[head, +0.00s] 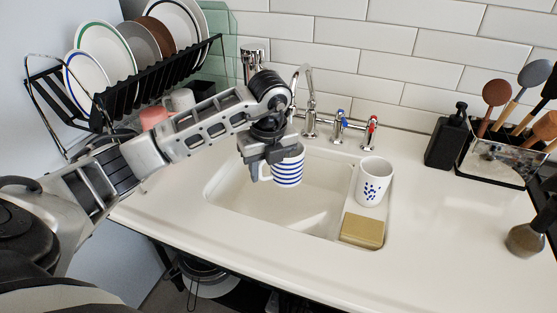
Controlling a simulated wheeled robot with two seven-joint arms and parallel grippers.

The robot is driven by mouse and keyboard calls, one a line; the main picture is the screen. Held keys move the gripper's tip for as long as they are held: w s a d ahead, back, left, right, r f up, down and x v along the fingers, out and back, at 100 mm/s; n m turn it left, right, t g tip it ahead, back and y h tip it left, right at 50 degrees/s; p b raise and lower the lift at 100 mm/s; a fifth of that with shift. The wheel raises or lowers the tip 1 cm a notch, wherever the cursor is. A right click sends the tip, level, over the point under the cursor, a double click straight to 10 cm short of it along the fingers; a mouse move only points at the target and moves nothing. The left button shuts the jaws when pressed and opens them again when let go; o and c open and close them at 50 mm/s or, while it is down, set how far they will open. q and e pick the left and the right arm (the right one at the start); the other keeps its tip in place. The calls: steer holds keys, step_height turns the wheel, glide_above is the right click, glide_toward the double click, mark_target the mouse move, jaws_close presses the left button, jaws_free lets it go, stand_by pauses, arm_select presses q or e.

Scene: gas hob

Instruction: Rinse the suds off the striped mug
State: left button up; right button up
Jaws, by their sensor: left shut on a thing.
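The striped mug (288,171), white with blue bands, hangs upright over the left part of the white sink basin (318,204). My left gripper (262,163) is shut on its left side, and the gripper and wrist cover part of the mug. I can make out no suds on it at this size. The chrome tap (310,104) stands behind the basin, its curved spout partly hidden by my left arm. The blue-marked tap handle (339,124) and red-marked tap handle (370,131) stand to its right. I see no running water. My right gripper is out of view.
A white mug with blue dots (374,183) and a yellowish sponge (362,231) sit on the ledge right of the basin. A black dispenser (446,137) and a utensil holder (492,164) stand at the back right. A plate rack (140,92) is at left.

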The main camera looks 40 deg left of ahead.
arm_select(q)
steer(key=s+d+p, duration=0.1)
steer(key=s+d, duration=0.3)
steer(key=s, duration=0.1)
stand_by(0.5)
stand_by(1.1)
steer(key=s+d+r+p, duration=0.1)
steer(key=r+p, duration=0.1)
steer(key=s+d+r+p, duration=0.2)
steer(key=shift+s, duration=0.15)
steer(key=shift+s+d+p, duration=0.2)
steer(key=shift+s+p, duration=0.05)
steer(key=shift+p, duration=0.05)
stand_by(0.5)
